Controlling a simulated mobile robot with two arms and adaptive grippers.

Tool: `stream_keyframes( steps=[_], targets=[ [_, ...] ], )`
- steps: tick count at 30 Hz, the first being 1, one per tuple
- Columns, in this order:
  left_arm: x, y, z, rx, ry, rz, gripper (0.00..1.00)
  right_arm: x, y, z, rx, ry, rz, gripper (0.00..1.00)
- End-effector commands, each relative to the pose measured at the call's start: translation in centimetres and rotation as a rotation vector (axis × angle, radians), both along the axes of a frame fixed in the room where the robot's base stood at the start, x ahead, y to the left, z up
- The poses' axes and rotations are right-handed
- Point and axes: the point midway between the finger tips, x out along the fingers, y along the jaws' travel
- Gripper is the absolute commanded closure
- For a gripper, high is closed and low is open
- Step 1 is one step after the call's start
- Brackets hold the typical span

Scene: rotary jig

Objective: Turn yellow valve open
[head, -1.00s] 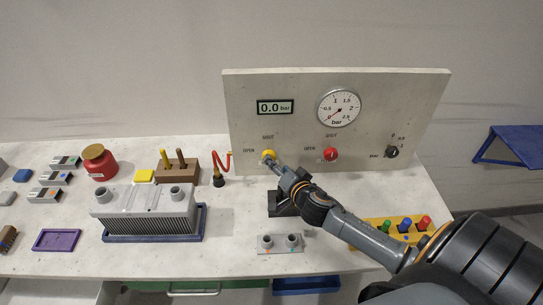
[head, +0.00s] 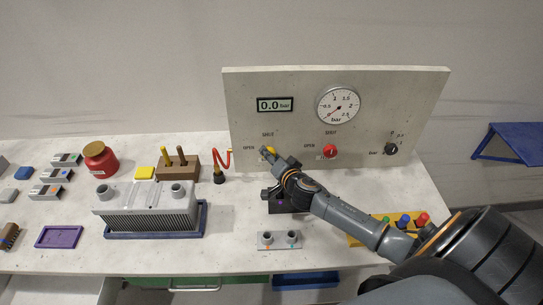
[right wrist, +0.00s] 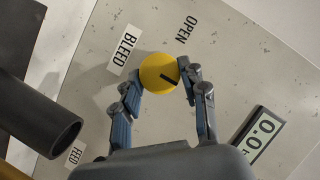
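The yellow valve (head: 268,151) is a round knob low on the left of the upright grey panel. In the right wrist view the yellow valve (right wrist: 156,72) carries a short black mark that points toward the right-hand fingertip. My right gripper (head: 271,154) is at the knob. In the right wrist view my right gripper (right wrist: 159,75) has one finger on each side of the knob, and both tips appear to touch its rim. The OPEN label (right wrist: 187,30) and BLEED label (right wrist: 123,50) show beside it. My left gripper is not in view.
The panel (head: 395,90) also holds a red valve (head: 330,151), a black knob (head: 391,149), a dial gauge (head: 338,105) and a display (head: 275,104) reading 0.0 bar. A grey finned block (head: 145,210) stands left, a yellow rack (head: 360,240) right.

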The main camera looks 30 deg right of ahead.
Motion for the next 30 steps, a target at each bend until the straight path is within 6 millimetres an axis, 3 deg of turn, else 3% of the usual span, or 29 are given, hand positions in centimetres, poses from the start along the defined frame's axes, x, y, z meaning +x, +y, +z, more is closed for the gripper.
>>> stream_keyframes(
  steps=[14, 30],
  targets=[
    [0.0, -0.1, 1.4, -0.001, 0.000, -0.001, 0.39, 0.0, 0.1, 0.4, -0.087, 0.055, -0.003, 0.89],
    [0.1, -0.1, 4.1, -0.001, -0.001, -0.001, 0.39, 0.2, 0.5, 0.4, -0.490, 0.306, -0.003, 0.89]
  ],
)
